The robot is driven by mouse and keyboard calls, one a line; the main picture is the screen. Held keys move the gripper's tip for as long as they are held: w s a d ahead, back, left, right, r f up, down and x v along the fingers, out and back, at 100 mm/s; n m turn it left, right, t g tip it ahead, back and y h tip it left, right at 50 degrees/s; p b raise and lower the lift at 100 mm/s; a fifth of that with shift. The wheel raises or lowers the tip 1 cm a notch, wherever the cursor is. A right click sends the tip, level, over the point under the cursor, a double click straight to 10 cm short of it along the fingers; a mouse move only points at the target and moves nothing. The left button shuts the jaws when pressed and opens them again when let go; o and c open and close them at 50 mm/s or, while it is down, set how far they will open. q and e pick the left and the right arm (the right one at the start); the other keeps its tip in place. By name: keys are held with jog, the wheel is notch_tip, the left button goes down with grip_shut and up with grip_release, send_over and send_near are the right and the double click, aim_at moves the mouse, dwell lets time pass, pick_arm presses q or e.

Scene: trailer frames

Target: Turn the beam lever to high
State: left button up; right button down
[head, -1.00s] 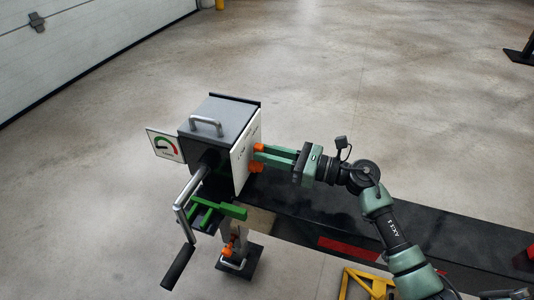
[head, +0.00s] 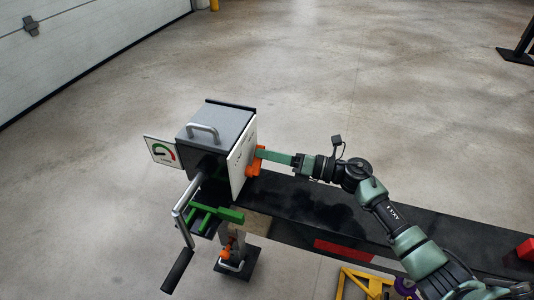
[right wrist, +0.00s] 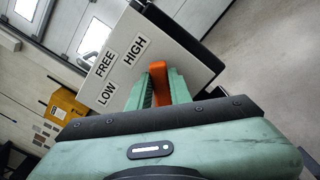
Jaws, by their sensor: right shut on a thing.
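The beam lever is orange (head: 254,170) and sits on a white plate (head: 239,158) on the right face of a grey box (head: 215,128). In the right wrist view the plate reads LOW, FREE and HIGH, and the orange lever (right wrist: 158,82) stands between my fingers just below the labels. I cannot tell exactly which label it points to. My right gripper (head: 263,154) reaches in from the right, its fingers shut on the lever. The fingers hide part of the lever. My left gripper is not in view.
A silver crank (head: 180,212) with a black grip hangs at the box's front left, beside green brackets (head: 215,213). A gauge sign (head: 161,152) stands at its left. A black beam (head: 320,205) runs right below my arm. A yellow frame (head: 360,284) is at the bottom.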

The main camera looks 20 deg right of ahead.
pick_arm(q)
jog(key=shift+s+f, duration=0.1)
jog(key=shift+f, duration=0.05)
pick_arm(e)
jog(key=shift+d+f, duration=0.1)
dwell(0.3)
jog(key=c, duration=1.3)
grip_release()
jog(key=v, duration=0.7)
jog(key=shift+s+d, duration=0.2)
jog(key=shift+d, duration=0.15)
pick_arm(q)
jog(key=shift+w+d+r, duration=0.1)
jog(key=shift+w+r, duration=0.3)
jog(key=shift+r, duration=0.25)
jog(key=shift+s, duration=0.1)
